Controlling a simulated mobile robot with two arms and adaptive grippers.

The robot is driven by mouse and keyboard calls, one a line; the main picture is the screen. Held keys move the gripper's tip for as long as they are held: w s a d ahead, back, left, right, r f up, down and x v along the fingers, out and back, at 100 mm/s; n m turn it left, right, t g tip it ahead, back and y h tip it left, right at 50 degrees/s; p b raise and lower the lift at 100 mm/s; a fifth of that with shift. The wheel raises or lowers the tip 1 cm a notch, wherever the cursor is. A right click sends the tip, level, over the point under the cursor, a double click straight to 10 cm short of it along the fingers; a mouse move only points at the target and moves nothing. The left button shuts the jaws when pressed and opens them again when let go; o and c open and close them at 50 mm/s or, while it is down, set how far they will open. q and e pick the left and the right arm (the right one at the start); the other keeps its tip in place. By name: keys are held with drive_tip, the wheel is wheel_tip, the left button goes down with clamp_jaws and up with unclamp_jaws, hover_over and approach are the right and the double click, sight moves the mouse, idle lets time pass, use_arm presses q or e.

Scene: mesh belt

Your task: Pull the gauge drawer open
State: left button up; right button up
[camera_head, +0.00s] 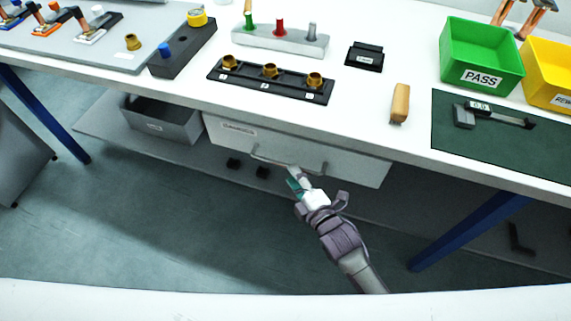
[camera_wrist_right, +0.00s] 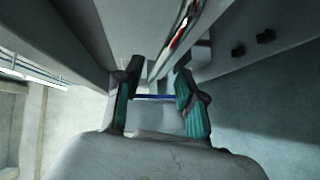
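The gauge drawer (camera_head: 355,169) is a pale front with a small label, under the white workbench, and it looks shut. Its bar handle (camera_head: 268,159) runs across the front. My right gripper (camera_head: 299,181) is at the right part of this handle. In the right wrist view, the teal-padded fingers (camera_wrist_right: 158,72) stand apart, and the shiny handle bar (camera_wrist_right: 180,38) passes at the gap between the tips, nearer the right finger. I cannot tell whether a finger touches it. My left gripper is not in view.
The workbench edge (camera_head: 376,150) overhangs the drawer. A grey open bin (camera_head: 170,130) stands left of it on the lower shelf (camera_head: 100,122). Blue legs (camera_head: 470,232) stand either side. A caliper (camera_head: 490,115) lies on a green mat (camera_head: 532,150) above. The floor before the drawer is clear.

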sight(286, 164)
drive_tip(key=x, duration=0.5)
drive_tip(key=shift+w+a, duration=0.1)
drive_tip(key=shift+w, duration=0.05)
clamp_jaws()
